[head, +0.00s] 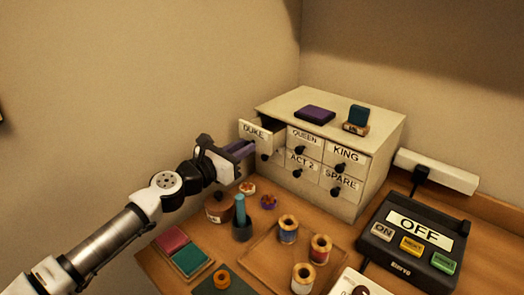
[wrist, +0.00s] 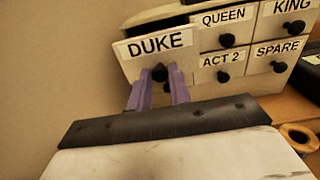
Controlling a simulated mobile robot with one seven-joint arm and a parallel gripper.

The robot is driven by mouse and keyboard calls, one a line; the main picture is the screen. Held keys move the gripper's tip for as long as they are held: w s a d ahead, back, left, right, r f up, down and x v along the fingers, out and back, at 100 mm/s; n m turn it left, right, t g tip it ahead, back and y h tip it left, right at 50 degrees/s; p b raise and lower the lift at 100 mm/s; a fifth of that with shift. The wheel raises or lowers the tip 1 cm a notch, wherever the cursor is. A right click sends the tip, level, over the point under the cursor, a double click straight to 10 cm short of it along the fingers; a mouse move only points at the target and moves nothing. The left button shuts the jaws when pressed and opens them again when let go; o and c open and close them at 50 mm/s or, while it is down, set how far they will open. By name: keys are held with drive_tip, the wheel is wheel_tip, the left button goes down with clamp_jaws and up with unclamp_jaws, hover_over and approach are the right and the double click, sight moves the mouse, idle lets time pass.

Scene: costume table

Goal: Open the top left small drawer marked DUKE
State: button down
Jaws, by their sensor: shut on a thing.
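The DUKE drawer (head: 255,133) is the top left small drawer of a cream cabinet (head: 385,134). It stands pulled out past the other drawer fronts, and its dark interior shows behind the front. In the wrist view the DUKE drawer front (wrist: 139,52) is large, with its dark round knob (wrist: 159,73) between my purple fingers. My gripper (wrist: 160,84) is shut on that knob. In the head view my gripper (head: 246,148) reaches the drawer from the left; the knob is hidden there.
The QUEEN (head: 304,138), KING (head: 346,155), ACT 2 (head: 301,162) and SPARE (head: 341,184) drawers are shut. A purple box (head: 315,114) lies on the cabinet. Thread spools (head: 289,229), a teal cylinder (head: 240,208) and a switch box (head: 408,242) stand on the table below.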

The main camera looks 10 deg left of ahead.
drive_tip(key=b+v, duration=0.2)
drive_tip(key=v, duration=0.3)
drive_tip(key=shift+s+a+r, duration=0.1)
drive_tip(key=shift+s+a, duration=0.15)
drive_tip(key=shift+a, duration=0.05)
drive_tip(key=c, duration=1.3)
unclamp_jaws()
drive_tip(key=b+v, duration=0.4)
drive_tip(key=v, duration=0.9)
drive_tip(key=shift+s+a+b, duration=0.15)
drive_tip(key=shift+s+b, duration=0.15)
